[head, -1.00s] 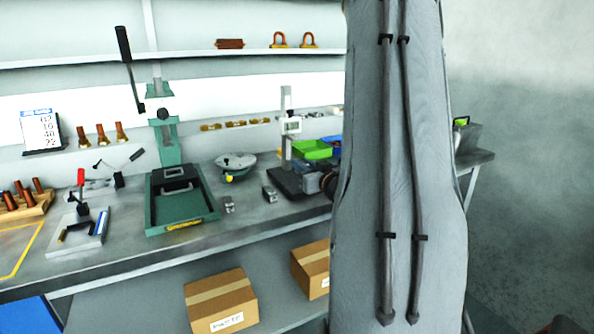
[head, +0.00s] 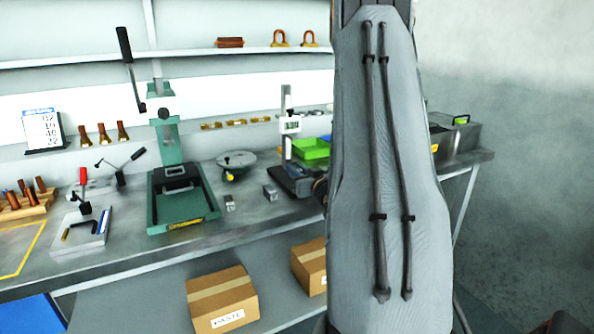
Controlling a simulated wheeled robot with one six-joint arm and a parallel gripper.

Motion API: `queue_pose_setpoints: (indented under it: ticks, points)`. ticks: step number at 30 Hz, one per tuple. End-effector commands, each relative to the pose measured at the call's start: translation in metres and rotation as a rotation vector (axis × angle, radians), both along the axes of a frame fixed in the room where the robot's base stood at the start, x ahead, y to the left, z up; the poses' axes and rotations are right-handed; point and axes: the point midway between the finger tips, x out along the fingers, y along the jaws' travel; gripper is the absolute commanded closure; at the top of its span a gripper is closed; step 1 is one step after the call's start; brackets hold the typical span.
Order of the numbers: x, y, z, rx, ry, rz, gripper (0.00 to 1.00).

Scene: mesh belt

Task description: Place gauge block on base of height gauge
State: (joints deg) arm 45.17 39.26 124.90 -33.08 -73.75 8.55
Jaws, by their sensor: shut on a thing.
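The height gauge (head: 288,125) stands upright on the bench, left of my arm, with a pale column and a display head. Its dark base (head: 290,188) shows at the foot of the column, its right side partly covered. My gripper (head: 308,187) shows only as a small dark part at the left edge of my arm, close by the right side of the base. It is shut on the gauge block, but the block itself is too small and too covered to make out. I cannot tell whether it touches the base. My arm hides the rest.
Two small metal blocks (head: 270,193) (head: 229,203) lie on the bench left of the base. A green tray (head: 312,149) stands behind the gauge. A round dial stand (head: 236,163) and a green press (head: 180,205) stand further left. Cartons (head: 222,298) sit below.

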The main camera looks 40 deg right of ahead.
Motion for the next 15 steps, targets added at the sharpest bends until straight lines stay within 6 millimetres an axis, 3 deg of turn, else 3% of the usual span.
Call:
queue_pose_setpoints:
  ticks: [3,4,7,15]
  points:
    - [0.0002,-0.0003,-0.0024,0.000,-0.002,0.000,1.00]
    - [-0.0001,0.0000,-0.0037,0.000,0.000,0.000,0.80]
    - [-0.0002,0.0001,-0.0029,0.000,0.000,0.000,0.63]
    - [-0.0002,0.0001,-0.0026,0.000,0.000,0.000,0.63]
